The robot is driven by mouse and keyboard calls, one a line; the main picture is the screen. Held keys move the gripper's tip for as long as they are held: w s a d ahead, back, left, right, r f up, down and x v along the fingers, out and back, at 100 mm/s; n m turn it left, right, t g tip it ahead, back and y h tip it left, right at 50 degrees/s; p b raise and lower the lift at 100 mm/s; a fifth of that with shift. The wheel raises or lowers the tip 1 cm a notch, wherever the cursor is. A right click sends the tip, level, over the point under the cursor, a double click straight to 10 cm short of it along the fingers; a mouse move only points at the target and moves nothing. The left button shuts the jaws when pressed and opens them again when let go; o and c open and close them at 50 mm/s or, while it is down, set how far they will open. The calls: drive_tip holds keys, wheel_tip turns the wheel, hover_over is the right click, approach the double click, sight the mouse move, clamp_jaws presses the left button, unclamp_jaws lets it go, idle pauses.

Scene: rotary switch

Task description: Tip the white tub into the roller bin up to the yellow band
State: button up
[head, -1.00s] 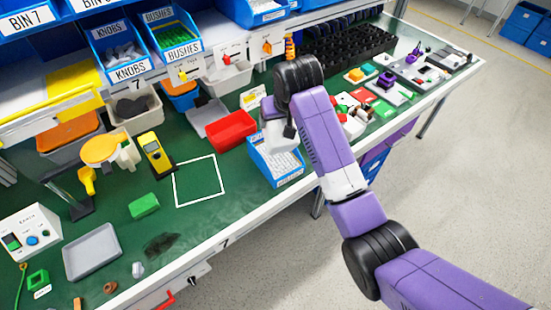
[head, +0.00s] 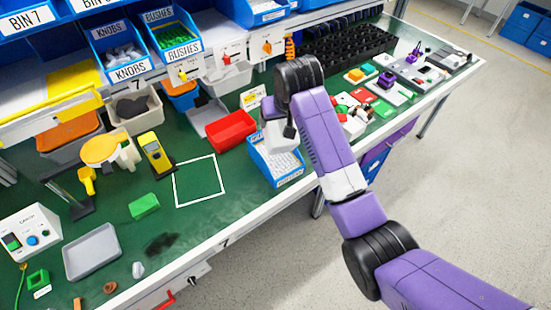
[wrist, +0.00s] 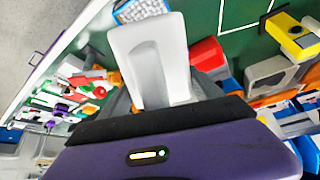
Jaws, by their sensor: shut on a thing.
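The white tub (wrist: 148,42) is held in my gripper (wrist: 162,96), which is shut on it, and its pale inside faces the wrist camera. I cannot tell how much it holds. In the head view the tub (head: 276,136) is partly hidden by my black wrist joint and appears right over the back of the roller bin. The roller bin (head: 284,182) is a blue box with a white label and many pale pieces inside. It also shows in the wrist view (wrist: 122,14), beyond the tub's far end. I cannot make out a yellow band in it.
A red bin (head: 232,131) stands just left of the roller bin. A white outlined square (head: 198,182) on the green bench is empty. Small coloured parts (head: 355,112) lie to the right of my arm. The bench's front edge is close to the roller bin.

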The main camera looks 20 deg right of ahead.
drive_tip(key=shift+s+f+t+b, duration=0.5)
drive_tip(key=shift+f+t+b, duration=0.1)
drive_tip(key=shift+f+b, duration=0.2)
drive_tip(key=shift+s+f+t+b, duration=0.2)
drive_tip(key=shift+s+t+b, duration=0.05)
drive_tip(key=shift+t+b, duration=0.2)
drive_tip(key=shift+s+r+t+b, duration=0.1)
drive_tip(key=shift+r+t+b, duration=0.05)
drive_tip(key=shift+t+b, duration=0.2)
